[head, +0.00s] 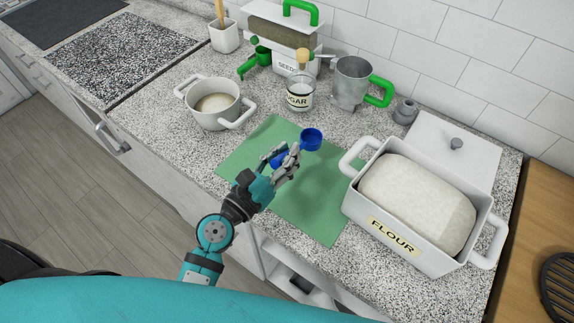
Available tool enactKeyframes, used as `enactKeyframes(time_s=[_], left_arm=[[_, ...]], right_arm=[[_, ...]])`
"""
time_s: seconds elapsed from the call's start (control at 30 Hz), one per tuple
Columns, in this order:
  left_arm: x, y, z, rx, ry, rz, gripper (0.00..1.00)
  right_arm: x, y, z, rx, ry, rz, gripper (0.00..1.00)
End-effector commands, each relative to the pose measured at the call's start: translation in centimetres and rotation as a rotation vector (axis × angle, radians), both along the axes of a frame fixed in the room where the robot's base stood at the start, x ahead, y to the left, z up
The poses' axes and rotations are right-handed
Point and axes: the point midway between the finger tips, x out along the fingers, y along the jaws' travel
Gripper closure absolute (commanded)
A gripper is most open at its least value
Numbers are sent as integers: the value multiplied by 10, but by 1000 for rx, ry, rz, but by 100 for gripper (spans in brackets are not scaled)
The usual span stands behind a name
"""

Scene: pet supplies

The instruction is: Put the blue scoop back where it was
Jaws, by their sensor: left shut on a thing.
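The blue scoop (312,138) is in the middle of the head view, over the far part of the green mat (315,222). Its round cup points to the right and away from me. My left gripper (286,158) is shut on the scoop's handle, and its fingers hide part of it. I cannot tell how high the scoop is above the mat. My right gripper is not in view.
A white flour box (367,214) stands at the right, its lid (453,148) behind it. A white pot (207,114) is at the left. A sugar jar (300,94), metal sifter (350,82), seed box (280,45) and green scoop (262,56) stand at the back.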

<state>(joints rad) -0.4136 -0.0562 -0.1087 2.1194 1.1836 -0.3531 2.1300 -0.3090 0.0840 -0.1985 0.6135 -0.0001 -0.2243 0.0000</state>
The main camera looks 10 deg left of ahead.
Motion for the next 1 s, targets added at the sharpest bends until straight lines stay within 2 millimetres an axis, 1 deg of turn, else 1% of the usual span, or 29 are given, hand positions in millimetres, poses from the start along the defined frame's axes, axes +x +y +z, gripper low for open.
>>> enactKeyframes(time_s=[0.03,0.17,0.33,0.4,0.63,0.77,0.8,0.93,0.97,1.0], left_arm=[[0,0,-8,1,-1,-2,100],[0,0,-15,1,-2,0,100],[0,0,-42,3,-1,-1,100],[0,0,-48,3,-1,0,100],[0,0,-46,2,-3,2,100],[0,0,-50,2,-3,2,100],[0,0,-49,2,-2,1,76],[0,0,-49,2,-2,1,60],[0,0,-49,2,-2,1,57],[0,0,-49,2,-2,1,57]], right_arm=[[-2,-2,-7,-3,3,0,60],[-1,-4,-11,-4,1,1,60],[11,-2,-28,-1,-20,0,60],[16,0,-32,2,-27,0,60],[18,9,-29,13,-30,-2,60],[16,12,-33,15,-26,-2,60],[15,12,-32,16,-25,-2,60],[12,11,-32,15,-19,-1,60],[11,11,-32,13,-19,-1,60],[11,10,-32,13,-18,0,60]])
